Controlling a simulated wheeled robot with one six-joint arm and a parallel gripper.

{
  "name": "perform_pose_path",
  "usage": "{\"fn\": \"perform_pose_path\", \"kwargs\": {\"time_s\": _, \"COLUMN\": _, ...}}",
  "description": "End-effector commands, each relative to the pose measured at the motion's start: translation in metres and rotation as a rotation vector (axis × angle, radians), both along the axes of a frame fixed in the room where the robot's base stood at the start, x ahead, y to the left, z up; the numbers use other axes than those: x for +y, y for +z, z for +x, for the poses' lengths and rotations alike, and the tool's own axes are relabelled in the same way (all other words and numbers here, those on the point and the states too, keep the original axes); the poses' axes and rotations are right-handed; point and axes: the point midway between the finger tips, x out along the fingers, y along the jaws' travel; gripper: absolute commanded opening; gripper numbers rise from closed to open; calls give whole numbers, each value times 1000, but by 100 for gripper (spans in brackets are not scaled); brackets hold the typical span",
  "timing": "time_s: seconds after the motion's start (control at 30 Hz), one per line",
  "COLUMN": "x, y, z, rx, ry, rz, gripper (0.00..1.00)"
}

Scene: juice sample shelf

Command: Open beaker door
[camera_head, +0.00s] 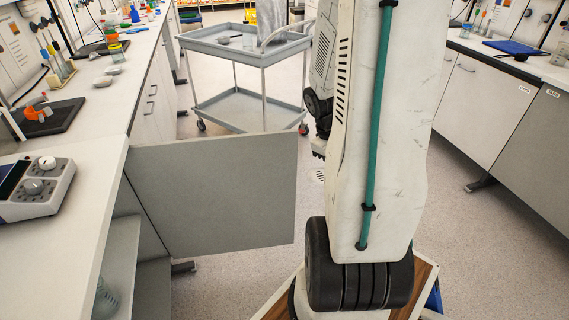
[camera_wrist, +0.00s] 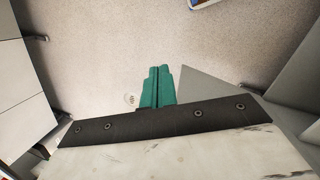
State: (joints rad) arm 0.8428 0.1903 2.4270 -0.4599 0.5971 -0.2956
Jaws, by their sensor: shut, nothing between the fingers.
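The grey cabinet door (camera_head: 215,193) stands swung out from the left bench in the head view, wide open across the aisle. A glass beaker (camera_head: 105,300) is partly visible on the shelf inside the open cabinet at the lower left. In the wrist view, my gripper (camera_wrist: 158,72) has its green fingers together with nothing between them, pointing over the floor. A grey panel (camera_wrist: 200,88), which looks like the door, lies just right of the fingers; I cannot tell whether they touch. In the head view my fingers are hidden behind my arm.
A grey two-tier cart (camera_head: 245,48) stands in the aisle beyond the door. The left bench top (camera_head: 95,120) holds a hotplate-like device (camera_head: 38,188) near its edge. Closed cabinets (camera_head: 485,105) line the right side.

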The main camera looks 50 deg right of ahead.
Motion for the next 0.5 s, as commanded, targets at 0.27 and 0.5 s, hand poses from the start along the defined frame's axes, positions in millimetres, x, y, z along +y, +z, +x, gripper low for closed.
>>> {"fn": "perform_pose_path", "kwargs": {"time_s": 0.27, "x": -87, "y": -141, "z": -34, "rx": -150, "ry": 387, "rz": 25, "gripper": 0}}
{"fn": "perform_pose_path", "kwargs": {"time_s": 0.5, "x": -90, "y": -244, "z": -31, "rx": -515, "ry": 871, "rz": -60, "gripper": 0}}
